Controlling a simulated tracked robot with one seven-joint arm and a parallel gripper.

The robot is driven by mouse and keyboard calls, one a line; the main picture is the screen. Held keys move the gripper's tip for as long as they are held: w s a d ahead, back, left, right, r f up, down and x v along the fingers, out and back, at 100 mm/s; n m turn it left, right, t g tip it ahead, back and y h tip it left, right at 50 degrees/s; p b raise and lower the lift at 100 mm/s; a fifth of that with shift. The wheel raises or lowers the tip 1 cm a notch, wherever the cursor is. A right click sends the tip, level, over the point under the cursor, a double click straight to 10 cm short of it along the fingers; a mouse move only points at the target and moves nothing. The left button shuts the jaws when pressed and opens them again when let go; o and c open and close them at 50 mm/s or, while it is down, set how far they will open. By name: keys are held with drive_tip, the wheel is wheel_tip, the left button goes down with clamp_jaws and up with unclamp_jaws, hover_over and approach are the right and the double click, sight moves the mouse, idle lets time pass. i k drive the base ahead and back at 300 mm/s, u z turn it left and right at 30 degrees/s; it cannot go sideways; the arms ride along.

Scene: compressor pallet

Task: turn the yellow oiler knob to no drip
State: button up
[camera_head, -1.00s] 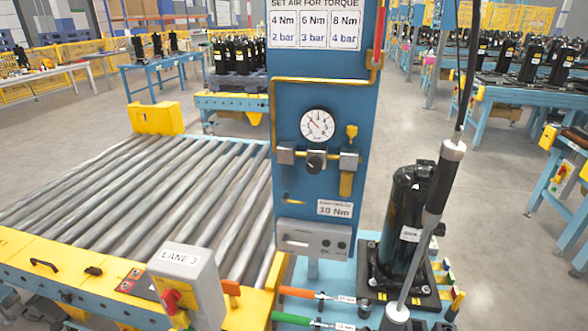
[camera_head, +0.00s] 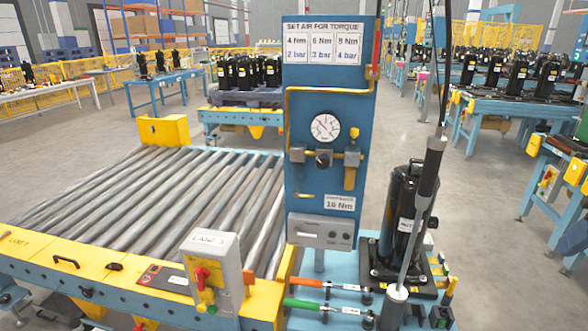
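The small yellow oiler knob (camera_head: 354,132) sits atop the right-hand unit of the air set on the blue panel (camera_head: 300,110). Its setting is too small to read. A yellow bowl (camera_head: 349,180) hangs below that unit. A round white pressure gauge (camera_head: 325,128) with a red needle is left of the knob, above a dark regulator knob (camera_head: 323,159). My gripper is not in view.
A torque driver (camera_head: 428,172) hangs on a cable right of the panel, before a black compressor (camera_head: 404,205). Orange-handled (camera_head: 302,281) and green-handled (camera_head: 302,304) wrenches lie below. A roller conveyor (camera_head: 150,200) and a grey switch box (camera_head: 212,268) stand left.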

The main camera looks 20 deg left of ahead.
sight(354, 131)
drive_tip(key=u, duration=1.1)
drive_tip(key=k, duration=0.55)
drive_tip(key=u, duration=0.15)
drive_tip(key=i, duration=0.6)
drive_tip(key=z, duration=0.2)
